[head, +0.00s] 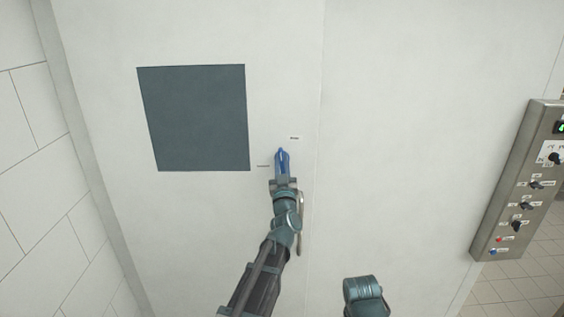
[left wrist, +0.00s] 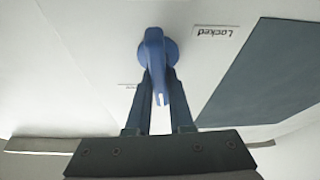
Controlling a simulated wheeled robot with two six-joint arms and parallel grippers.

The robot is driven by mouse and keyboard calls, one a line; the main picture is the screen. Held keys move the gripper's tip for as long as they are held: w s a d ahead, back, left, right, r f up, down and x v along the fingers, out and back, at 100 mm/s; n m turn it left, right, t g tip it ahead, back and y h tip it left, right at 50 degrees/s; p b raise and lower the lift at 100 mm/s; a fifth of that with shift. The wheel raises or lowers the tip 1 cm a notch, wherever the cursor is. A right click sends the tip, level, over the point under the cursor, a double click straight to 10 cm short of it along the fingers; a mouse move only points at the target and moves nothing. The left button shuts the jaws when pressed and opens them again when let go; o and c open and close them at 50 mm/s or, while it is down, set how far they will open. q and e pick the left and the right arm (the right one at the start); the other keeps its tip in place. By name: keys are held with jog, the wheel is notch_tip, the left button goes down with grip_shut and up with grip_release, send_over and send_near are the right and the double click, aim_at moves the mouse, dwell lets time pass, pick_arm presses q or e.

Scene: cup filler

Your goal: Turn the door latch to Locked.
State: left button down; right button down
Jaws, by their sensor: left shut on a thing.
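The blue door latch (left wrist: 153,50) is on the white door, with a round base and a lever that carries a small white mark. In the left wrist view its lever runs from the base down between my fingers. My left gripper (left wrist: 160,88) is shut on the lever, one finger on each side. In the head view the latch (head: 281,153) shows at the tip of my left gripper (head: 282,168), which covers part of it. A "Locked" label (left wrist: 217,31) reads upside down at the upper right of the latch in the wrist view. Another label (left wrist: 129,86) lies left of the lever, too small to read.
A dark grey panel (head: 195,118) is on the door left of the latch. A door seam (head: 316,130) runs to the right of it. A metal control box (head: 515,195) with switches stands at the far right. The door surface between seam and box is clear.

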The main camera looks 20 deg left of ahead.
pick_arm(q)
jog(key=n+y, duration=0.1)
jog(key=n, duration=0.2)
jog(key=n+g+y+p, duration=0.1)
jog(key=n, duration=0.2)
jog(key=shift+a+n+g+y, duration=0.15)
jog(key=shift+n+g+y, duration=0.15)
jog(key=shift+y, duration=0.1)
jog(key=n+g, duration=0.1)
jog(key=n, duration=0.1)
jog(key=n+g+y+p, duration=0.1)
jog(key=n, duration=0.1)
jog(key=shift+a+n+p, duration=0.15)
jog(key=shift+n+p, duration=0.15)
jog(key=shift+n, duration=0.1)
jog(key=n+g+p, duration=0.1)
jog(key=n, duration=0.2)
jog(key=n+g+p, duration=0.1)
jog(key=n+p, duration=0.1)
jog(key=n, duration=0.1)
jog(key=shift+s+a+f+y, duration=0.1)
jog(key=shift+f+y, duration=0.05)
jog(key=shift+y, duration=0.25)
jog(key=shift+f+n+g+p, duration=0.15)
jog(key=shift+n+g+p, duration=0.25)
jog(key=shift+n, duration=0.35)
jog(key=shift+f+n+g+p, duration=0.15)
jog(key=shift+n+g+p, duration=0.2)
jog(key=shift+n, duration=0.7)
jog(key=shift+f, duration=0.1)
